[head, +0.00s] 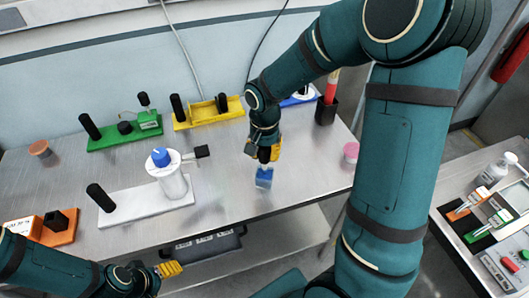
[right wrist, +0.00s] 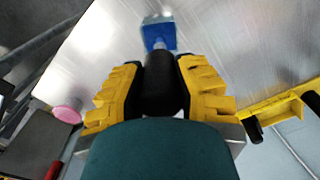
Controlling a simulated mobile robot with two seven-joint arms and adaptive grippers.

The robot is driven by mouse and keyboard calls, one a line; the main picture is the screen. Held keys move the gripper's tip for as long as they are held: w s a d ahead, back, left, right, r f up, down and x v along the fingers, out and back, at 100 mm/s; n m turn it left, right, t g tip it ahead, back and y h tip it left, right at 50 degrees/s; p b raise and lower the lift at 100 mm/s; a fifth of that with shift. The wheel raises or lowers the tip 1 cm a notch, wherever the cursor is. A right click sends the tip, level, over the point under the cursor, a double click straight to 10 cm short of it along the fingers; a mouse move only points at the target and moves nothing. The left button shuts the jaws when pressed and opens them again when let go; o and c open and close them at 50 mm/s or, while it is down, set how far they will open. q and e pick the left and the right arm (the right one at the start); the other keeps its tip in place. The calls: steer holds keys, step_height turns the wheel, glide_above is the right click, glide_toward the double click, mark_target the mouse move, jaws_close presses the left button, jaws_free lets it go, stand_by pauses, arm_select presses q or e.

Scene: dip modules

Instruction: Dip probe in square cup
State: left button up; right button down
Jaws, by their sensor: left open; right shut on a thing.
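My right gripper (head: 264,150) hangs above the middle of the metal table. It is shut on the black handle (right wrist: 163,85) of a probe, between its yellow fingers. A short pale shaft runs from the handle to a blue squarish piece (head: 264,177), which also shows in the right wrist view (right wrist: 158,33). I cannot tell whether this piece touches the table. A black square cup (head: 56,220) stands on an orange base (head: 66,236) at the left. My left gripper (head: 170,268) is open and empty at the table's front edge.
Green (head: 110,140) and yellow (head: 209,116) modules stand at the back. A pink-lidded jar (head: 350,152) is at the right. The table between bottle and probe is clear.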

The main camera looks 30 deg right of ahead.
steer(key=shift+r+p, duration=1.05)
steer(key=shift+r, duration=0.5)
